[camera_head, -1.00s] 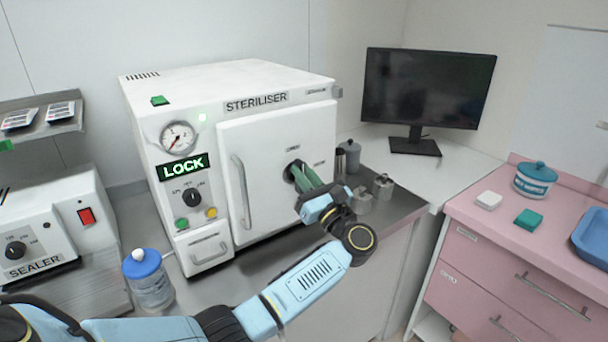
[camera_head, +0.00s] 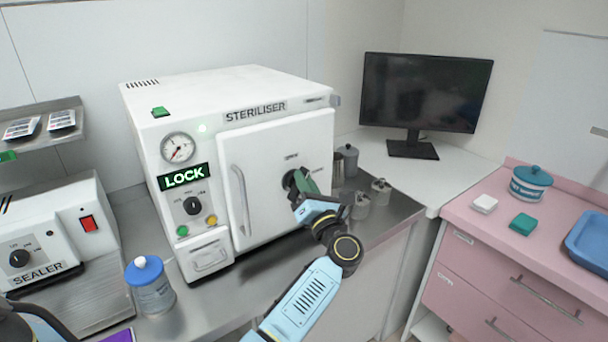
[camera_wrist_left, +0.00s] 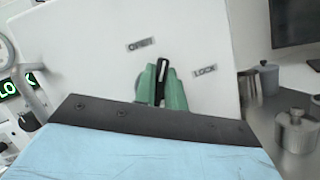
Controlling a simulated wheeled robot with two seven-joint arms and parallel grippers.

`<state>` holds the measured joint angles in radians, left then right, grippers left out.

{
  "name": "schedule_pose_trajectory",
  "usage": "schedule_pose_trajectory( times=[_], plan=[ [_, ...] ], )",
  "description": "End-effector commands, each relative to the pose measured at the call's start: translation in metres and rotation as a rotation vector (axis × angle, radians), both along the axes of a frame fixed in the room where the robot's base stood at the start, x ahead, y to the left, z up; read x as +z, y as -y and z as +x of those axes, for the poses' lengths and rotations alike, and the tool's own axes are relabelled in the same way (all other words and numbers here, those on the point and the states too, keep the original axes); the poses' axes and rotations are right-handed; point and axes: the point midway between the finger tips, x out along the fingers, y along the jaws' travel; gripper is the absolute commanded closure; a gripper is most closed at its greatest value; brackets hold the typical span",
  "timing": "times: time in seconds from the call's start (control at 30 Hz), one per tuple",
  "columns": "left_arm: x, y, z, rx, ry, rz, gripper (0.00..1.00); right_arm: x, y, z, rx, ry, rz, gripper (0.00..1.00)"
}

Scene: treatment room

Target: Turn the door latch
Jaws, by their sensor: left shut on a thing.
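The white steriliser (camera_head: 225,85) stands on the steel counter, its door (camera_head: 262,165) closed against the front. A lit green LOCK sign (camera_head: 184,177) shows on its panel. The door latch is a dark knob (camera_wrist_left: 161,75) with a pale line; it sits between the green fingers in the left wrist view, with OPEN marked to its upper left and LOCK to its right. My left gripper (camera_head: 303,182) is shut on the latch at the door's right side; its green fingers (camera_wrist_left: 160,88) flank the knob. In the head view the fingers mostly hide the latch. My right gripper is not in view.
Metal canisters (camera_head: 359,205) stand on the counter right of the door. A blue-lidded jar (camera_head: 150,290) and the sealer (camera_head: 60,235) are at left. A monitor (camera_head: 425,92) stands behind, and a pink cabinet (camera_head: 500,260) is at right.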

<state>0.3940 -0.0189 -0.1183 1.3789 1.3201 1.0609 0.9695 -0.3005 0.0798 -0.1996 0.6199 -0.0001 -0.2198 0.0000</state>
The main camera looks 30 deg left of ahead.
Motion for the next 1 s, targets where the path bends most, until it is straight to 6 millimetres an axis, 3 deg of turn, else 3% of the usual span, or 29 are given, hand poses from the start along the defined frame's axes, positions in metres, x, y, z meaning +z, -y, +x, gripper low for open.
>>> schedule_pose_trajectory(
  times=[0.03, 0.7, 1.0],
  plan=[
    [0.003, 0.001, 0.0, 0.001, -0.047, 0.013, 1.0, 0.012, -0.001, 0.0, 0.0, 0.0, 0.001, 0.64],
    [-0.004, 0.003, 0.005, -0.001, -0.634, 0.255, 1.0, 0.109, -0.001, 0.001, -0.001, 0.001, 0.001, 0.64],
    [-0.009, 0.004, 0.006, -0.001, -0.843, 0.341, 1.0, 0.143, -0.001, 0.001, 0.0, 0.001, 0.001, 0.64]
  ],
)
